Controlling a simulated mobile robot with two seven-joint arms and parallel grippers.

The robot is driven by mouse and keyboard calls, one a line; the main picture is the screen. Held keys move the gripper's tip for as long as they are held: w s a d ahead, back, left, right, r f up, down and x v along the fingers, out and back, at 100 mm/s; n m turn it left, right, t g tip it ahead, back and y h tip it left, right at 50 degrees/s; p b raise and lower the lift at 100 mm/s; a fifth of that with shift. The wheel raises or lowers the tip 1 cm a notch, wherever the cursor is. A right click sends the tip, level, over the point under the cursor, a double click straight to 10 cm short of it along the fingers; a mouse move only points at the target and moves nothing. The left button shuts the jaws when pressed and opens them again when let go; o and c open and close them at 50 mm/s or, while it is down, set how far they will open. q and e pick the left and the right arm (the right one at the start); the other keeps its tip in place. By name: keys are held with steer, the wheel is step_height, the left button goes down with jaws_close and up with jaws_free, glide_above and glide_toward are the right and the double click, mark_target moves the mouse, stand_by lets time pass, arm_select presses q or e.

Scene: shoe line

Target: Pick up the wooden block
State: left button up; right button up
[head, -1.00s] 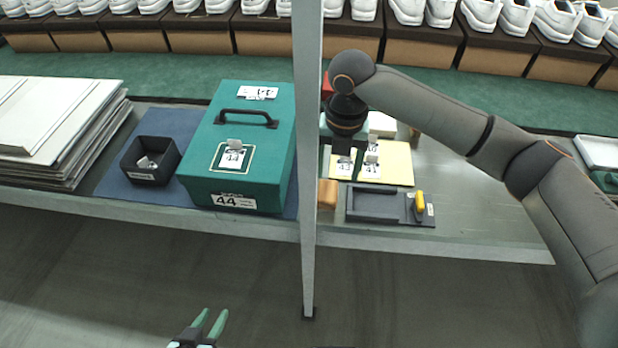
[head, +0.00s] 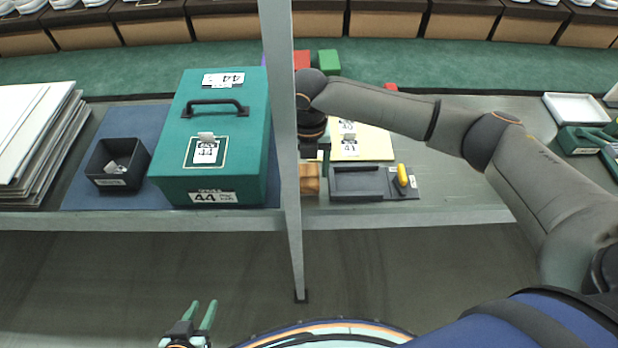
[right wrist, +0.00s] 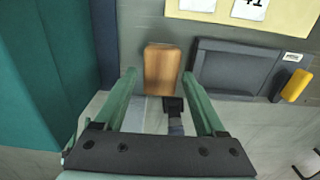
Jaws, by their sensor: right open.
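The wooden block (right wrist: 162,68) stands on the bench in the right wrist view, between the green box and a dark tray. In the head view the block (head: 309,180) shows just right of the grey post, partly hidden by it. My right gripper (right wrist: 160,85) is open, with its two green fingers on either side of the block's near end; I cannot tell if they touch it. In the head view its fingers are hidden by my arm and the post. My left gripper (head: 203,316) is open and empty, low in front of the bench.
A green box (head: 231,150) marked 44 stands left of the post (head: 283,120). A dark tray (head: 356,184) with a yellow-handled part (head: 402,176) lies right of the block. A yellow card (head: 375,146) lies behind. A black bin (head: 117,182) stands at left.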

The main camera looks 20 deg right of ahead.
mark_target(309, 174)
step_height(309, 174, down, 4)
steer(key=shift+d+r, duration=0.1)
steer(key=shift+r, duration=0.15)
jaws_close()
stand_by(0.5)
